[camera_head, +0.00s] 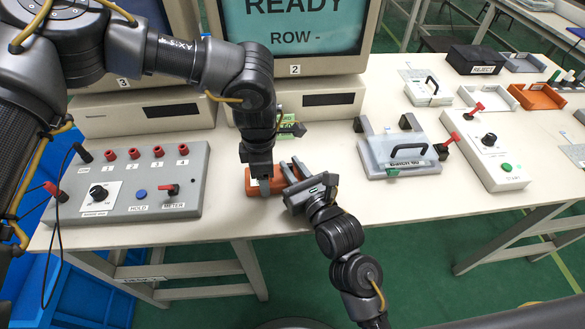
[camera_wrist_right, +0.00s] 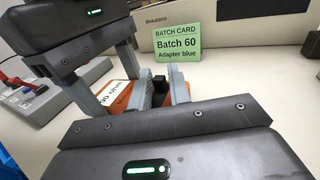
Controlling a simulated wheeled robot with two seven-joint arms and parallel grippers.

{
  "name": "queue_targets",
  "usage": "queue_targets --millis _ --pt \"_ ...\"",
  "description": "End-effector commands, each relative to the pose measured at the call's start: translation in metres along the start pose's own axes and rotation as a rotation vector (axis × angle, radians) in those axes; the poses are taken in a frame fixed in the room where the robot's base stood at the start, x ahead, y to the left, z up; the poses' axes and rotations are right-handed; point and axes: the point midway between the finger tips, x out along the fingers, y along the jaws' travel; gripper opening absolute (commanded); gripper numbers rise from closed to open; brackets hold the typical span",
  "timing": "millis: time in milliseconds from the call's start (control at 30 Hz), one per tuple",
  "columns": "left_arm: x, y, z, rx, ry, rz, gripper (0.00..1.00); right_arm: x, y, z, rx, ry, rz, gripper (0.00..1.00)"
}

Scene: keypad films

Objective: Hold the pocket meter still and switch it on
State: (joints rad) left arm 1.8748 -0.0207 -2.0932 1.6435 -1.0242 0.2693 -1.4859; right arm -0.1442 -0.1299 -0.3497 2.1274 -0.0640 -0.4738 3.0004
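The orange pocket meter (camera_head: 251,183) lies on the white table in front of the monitors, partly hidden by both grippers. In the right wrist view its white label (camera_wrist_right: 112,93) reads "00 ohm", partly covered. My left gripper (camera_head: 265,186) comes down from above with its fingers at two sides of the meter and appears shut on it. My right gripper (camera_head: 292,170) comes in from the right, low over the meter's right part. In the wrist view its two grey fingers (camera_wrist_right: 163,88) stand apart with a small black block (camera_wrist_right: 160,80) between them; contact is unclear.
A grey box (camera_head: 130,190) with red sockets, a knob and a METER switch stands at left. A clear-topped fixture (camera_head: 400,152) and a white switch box (camera_head: 487,150) stand at right. A green batch card (camera_wrist_right: 177,45) stands behind the meter. Bare table lies around the meter's right.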

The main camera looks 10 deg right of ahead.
Motion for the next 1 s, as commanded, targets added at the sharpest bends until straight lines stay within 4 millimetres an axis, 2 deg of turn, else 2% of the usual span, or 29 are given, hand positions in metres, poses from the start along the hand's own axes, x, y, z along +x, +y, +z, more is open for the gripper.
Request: queue_targets --millis 33,100,133,467,567,800,1000 --pt "0.000 0.000 0.000 0.001 0.001 -0.001 0.49 0.000 -0.001 0.000 -0.001 0.000 -0.001 0.25" --pt "0.000 0.000 0.000 0.000 0.000 0.000 0.49 0.000 0.000 0.000 -0.001 0.000 0.000 0.34" --pt "0.000 0.000 0.000 0.000 0.000 0.000 0.49 0.000 0.000 0.000 -0.001 0.000 0.000 0.36" --pt "0.000 0.001 0.000 -0.002 0.000 0.002 0.49 -0.004 0.001 0.000 -0.001 0.000 0.001 0.36" --pt "0.000 0.001 0.000 -0.002 0.000 0.002 0.49 -0.016 0.001 -0.001 0.000 0.001 0.001 0.36" --pt "0.000 0.001 0.000 -0.002 0.000 0.002 0.49 -0.067 0.001 0.000 -0.004 0.001 0.003 0.36" --pt "0.000 0.001 0.000 -0.002 0.000 0.002 0.49 -0.092 0.001 -0.001 -0.005 0.001 0.005 0.36"
